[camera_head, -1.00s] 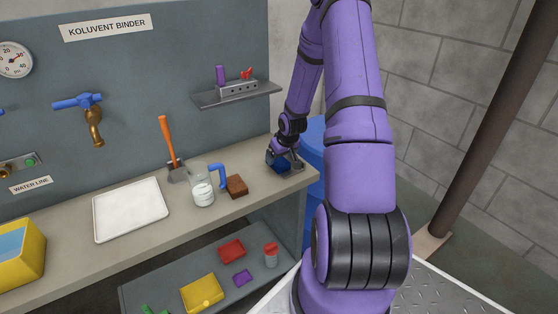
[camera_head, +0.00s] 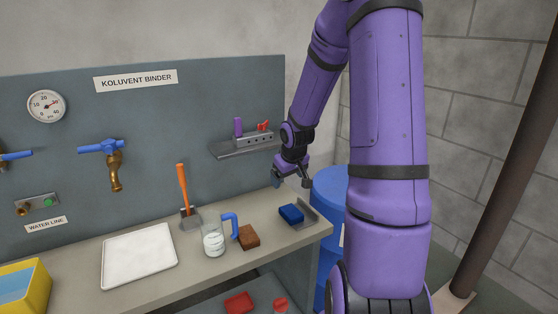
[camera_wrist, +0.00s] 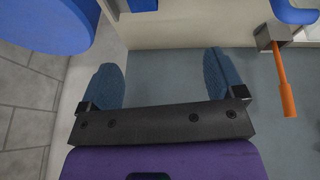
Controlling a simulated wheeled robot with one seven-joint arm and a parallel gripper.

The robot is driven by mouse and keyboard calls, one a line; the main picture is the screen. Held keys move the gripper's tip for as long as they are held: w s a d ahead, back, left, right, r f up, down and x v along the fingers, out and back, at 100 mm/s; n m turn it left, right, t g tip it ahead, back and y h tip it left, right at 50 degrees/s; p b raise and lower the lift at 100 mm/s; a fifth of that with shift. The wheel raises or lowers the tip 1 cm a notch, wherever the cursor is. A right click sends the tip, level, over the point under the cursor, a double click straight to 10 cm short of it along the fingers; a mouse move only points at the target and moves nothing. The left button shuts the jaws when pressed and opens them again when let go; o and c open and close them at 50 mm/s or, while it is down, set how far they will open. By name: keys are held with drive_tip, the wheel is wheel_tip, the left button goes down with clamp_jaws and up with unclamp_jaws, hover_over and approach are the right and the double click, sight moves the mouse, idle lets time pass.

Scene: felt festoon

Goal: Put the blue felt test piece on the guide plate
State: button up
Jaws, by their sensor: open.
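The blue felt test piece (camera_head: 291,213) is a dark blue block. It lies on a small grey plate (camera_head: 306,221) at the right end of the bench, which looks like the guide plate. My gripper (camera_head: 291,183) is above and behind the piece, open and empty, clear of it. In the wrist view the two blue-grey fingers of my gripper (camera_wrist: 166,82) are wide apart with nothing between them. A blue edge of the piece (camera_wrist: 142,4) shows at the top of that view, mostly cut off.
A brown block (camera_head: 248,237), a glass jug (camera_head: 213,240) with a blue handle and an orange-handled tool (camera_head: 183,185) stand left of the plate. A white tray (camera_head: 139,255) lies further left.

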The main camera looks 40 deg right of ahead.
drive_tip(key=s+a+r, duration=0.3)
drive_tip(key=a+r, duration=0.6)
drive_tip(key=r, duration=0.2)
drive_tip(key=s+a+r+n+y, duration=0.1)
drive_tip(key=s+a+r, duration=0.5)
drive_tip(key=s+a, duration=0.2)
drive_tip(key=s+a+r+n+t, duration=0.1)
drive_tip(key=s+a+r, duration=0.5)
drive_tip(key=s, duration=0.5)
drive_tip(key=a, duration=0.2)
drive_tip(key=shift+a+y, duration=0.3)
drive_tip(key=shift+y, duration=0.1)
